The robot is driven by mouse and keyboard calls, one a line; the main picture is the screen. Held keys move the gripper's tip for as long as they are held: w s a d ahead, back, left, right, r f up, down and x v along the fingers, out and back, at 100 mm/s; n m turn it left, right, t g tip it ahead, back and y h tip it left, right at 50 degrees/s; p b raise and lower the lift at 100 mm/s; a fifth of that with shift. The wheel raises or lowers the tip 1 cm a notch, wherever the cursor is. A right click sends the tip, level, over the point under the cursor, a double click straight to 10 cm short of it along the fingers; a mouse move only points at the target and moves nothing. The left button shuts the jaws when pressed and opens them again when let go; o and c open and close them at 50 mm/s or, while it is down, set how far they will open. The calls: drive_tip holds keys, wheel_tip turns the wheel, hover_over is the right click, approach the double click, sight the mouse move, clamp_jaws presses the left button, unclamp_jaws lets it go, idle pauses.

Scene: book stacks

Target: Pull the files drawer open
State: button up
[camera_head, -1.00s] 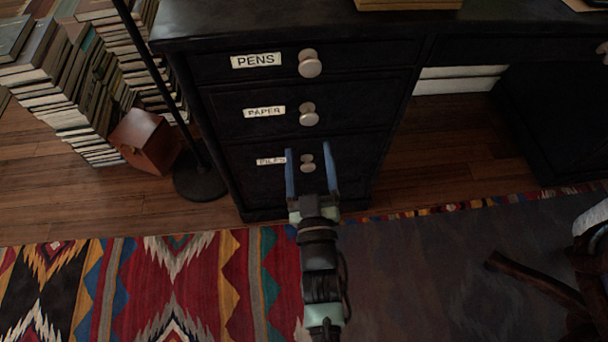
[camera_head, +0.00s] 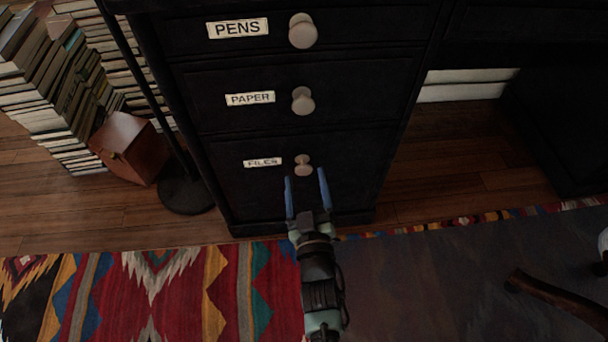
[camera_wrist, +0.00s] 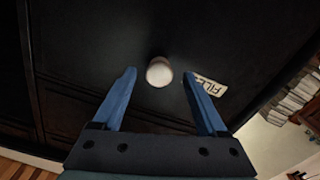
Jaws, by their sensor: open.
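The files drawer (camera_head: 240,188) is the lowest of the dark desk's drawers and is closed. Its white label reads FILES (camera_head: 262,162), and its round pale knob (camera_head: 303,165) is to the right of the label. My gripper (camera_head: 306,174) is open, its blue fingers pointing at the drawer front just below the knob in the head view. In the wrist view the knob (camera_wrist: 159,72) shows just beyond the open fingertips (camera_wrist: 160,73), between their lines. Nothing is held. I cannot tell the exact gap to the knob.
The paper drawer (camera_head: 200,88) and pens drawer (camera_head: 190,35) above are closed. A lamp stand base (camera_head: 186,195), a brown box (camera_head: 128,150) and book stacks (camera_head: 40,95) stand at left. A patterned rug (camera_head: 150,290) covers the floor in front.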

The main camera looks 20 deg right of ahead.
sight(304, 173)
drive_tip(key=shift+b+x, duration=0.35)
drive_tip(key=shift+x, duration=1.35)
clamp_jaws()
